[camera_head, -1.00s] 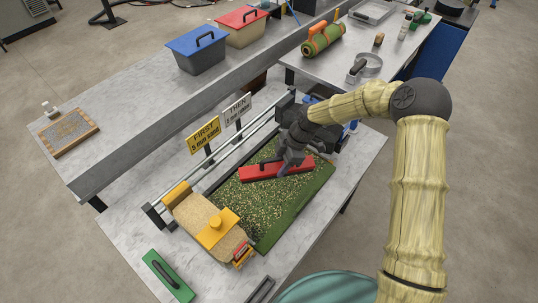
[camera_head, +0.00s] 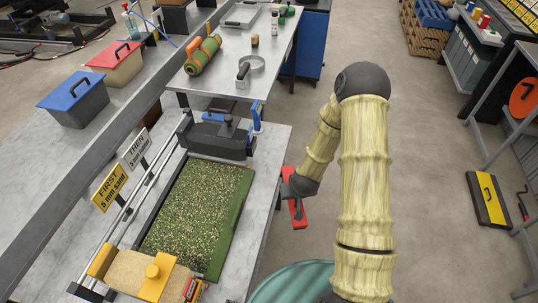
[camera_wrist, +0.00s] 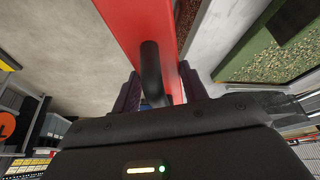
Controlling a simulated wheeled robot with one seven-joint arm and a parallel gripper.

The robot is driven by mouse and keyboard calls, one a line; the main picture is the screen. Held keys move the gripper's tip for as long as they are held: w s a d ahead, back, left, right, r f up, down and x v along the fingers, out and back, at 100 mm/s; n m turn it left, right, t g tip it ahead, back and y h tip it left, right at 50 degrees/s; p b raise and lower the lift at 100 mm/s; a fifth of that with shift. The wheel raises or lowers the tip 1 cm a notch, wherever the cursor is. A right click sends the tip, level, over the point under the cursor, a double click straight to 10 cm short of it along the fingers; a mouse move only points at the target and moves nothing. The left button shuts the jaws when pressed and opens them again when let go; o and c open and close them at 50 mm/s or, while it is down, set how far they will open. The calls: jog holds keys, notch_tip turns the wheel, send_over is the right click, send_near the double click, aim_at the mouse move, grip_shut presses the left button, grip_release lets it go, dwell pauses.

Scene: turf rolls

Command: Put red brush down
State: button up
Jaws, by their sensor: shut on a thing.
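The red brush (camera_head: 295,211) is a long red bar with a black handle (camera_wrist: 152,70). My gripper (camera_head: 293,190) is shut on it and holds it off the right edge of the table (camera_head: 262,170). In the wrist view my gripper (camera_wrist: 160,95) has its two dark fingers on either side of the handle, with the red bar (camera_wrist: 140,18) beyond. The far end of the brush is cut off in the wrist view, and my wrist hides part of it in the head view.
A turf bed (camera_head: 200,205) with speckled granules lies on the table, with a sand hopper (camera_head: 150,275) at its near end and a dark grey box (camera_head: 218,138) at its far end. Open floor (camera_head: 430,220) lies to the right. A yellow and black board (camera_head: 488,199) lies there.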

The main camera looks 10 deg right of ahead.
notch_tip(320, 180, down, 10)
jog(key=b, duration=0.9)
jog(key=shift+d, duration=0.2)
jog(key=shift+r, duration=0.15)
